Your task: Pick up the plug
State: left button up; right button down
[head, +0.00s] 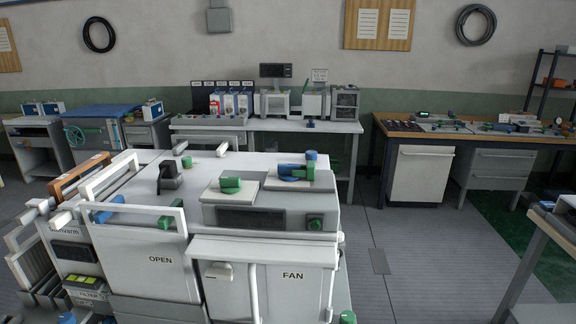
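I cannot tell for sure which piece is the plug. A green cylindrical piece (230,184) lies on a pale pad on top of the white machine (262,252), and a blue piece (292,172) lies on another pad to its right. A blue-topped post (311,158) stands just behind the blue piece. A black piece (169,178) stands upright on the machine's top at the left. Neither of my grippers can be made out in the head view.
White upright frames (136,212) rise at the machine's left, beside a panel marked OPEN. A bench with equipment (345,127) stands behind. A wooden-topped workbench (400,130) stands at back right. A table edge (550,226) enters at right. Clear floor (410,245) lies between.

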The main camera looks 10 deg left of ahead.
aim_at(171, 171)
jog(key=u, duration=2.05)
jog(key=i+j+z, duration=0.25)
jog(key=i+j, duration=0.45)
jog(key=j, duration=0.05)
